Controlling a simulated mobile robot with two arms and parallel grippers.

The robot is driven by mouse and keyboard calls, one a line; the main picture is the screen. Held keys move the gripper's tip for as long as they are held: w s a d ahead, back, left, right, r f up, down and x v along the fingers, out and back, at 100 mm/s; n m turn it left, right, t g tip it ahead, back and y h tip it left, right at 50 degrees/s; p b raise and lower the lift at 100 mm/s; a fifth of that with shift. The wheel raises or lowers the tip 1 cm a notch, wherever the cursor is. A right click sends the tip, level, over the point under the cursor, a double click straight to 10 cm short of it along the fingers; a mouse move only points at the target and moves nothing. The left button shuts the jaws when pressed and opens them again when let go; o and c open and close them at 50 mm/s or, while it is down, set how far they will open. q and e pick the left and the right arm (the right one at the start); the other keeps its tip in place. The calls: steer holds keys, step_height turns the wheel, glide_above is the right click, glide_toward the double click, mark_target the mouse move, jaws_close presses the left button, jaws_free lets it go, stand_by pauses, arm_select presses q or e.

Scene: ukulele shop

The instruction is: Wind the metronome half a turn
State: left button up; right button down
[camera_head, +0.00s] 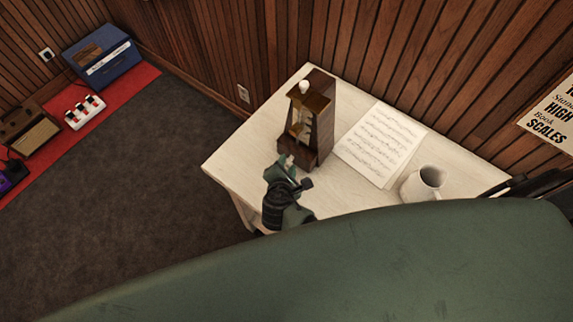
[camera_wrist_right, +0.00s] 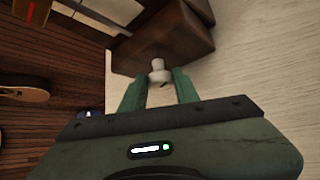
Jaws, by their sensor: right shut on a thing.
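The metronome (camera_head: 322,118) is a dark brown wooden pyramid-like case with an open front and a white knob on top. It stands upright on the pale table. Its brown body (camera_wrist_right: 165,38) also shows in the wrist view. A small whitish winding key (camera_wrist_right: 158,66) sticks out of its side. My right gripper (camera_head: 288,163) is low beside the case, and in the wrist view its green fingers (camera_wrist_right: 159,82) are closed around the key. In the head view the key is hidden by the gripper. My left gripper is not in view.
The pale table (camera_head: 235,157) stands against a wood-panelled wall. Sheet music (camera_head: 380,143) lies right of the metronome, and a white pitcher (camera_head: 423,183) stands near the table's right end. The table's left corner is bare. A blue amplifier (camera_head: 102,56) stands far left on red carpet.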

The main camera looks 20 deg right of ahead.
steer(key=c, duration=1.1)
jaws_free()
steer(key=b+v, duration=0.1)
steer(key=v, duration=0.6)
steer(key=shift+s+a+r, duration=0.1)
steer(key=shift+s+r, duration=0.1)
steer(key=shift+s, duration=0.1)
